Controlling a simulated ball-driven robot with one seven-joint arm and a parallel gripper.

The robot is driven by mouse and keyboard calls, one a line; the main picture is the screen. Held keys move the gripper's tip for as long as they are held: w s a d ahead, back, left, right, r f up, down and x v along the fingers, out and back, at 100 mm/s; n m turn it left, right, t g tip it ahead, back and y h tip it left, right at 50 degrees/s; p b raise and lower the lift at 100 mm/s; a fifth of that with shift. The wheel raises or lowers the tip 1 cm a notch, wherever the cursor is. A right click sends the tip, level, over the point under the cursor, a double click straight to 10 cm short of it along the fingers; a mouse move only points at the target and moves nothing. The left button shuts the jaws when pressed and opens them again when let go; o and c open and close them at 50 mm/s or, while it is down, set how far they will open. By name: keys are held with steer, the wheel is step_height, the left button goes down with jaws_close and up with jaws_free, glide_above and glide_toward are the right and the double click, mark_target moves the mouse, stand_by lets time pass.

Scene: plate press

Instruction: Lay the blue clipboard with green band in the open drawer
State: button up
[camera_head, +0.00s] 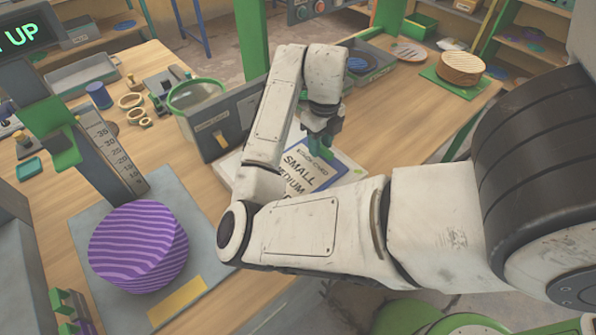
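My gripper (320,150) is low at the middle of the table, with green fingers pointing down. My own arm hides part of it, and I cannot tell whether its fingers are open or shut. A blue-edged board (322,172) with a printed card reading "SMALL" and "MEDIUM" lies under and beside the fingers, partly covered by my arm. It may be the blue clipboard; I cannot make out its green band apart from the green fingers.
A purple striped round block (138,246) sits on a grey press base (187,212) at left, beside a ruled post (112,158). A wooden round block (460,68) is at the back right. Table between is clear.

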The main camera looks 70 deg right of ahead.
jaws_close()
stand_by(0.4)
steer(key=shift+r, duration=0.55)
step_height(320, 180, up, 2)
steer(key=shift+r+p, duration=0.15)
steer(key=shift+p, duration=0.2)
steer(key=s+a+r, duration=0.5)
steer(key=s+r, duration=0.4)
steer(key=s, duration=0.4)
steer(key=shift+r, duration=0.3)
steer(key=shift+a, duration=0.1)
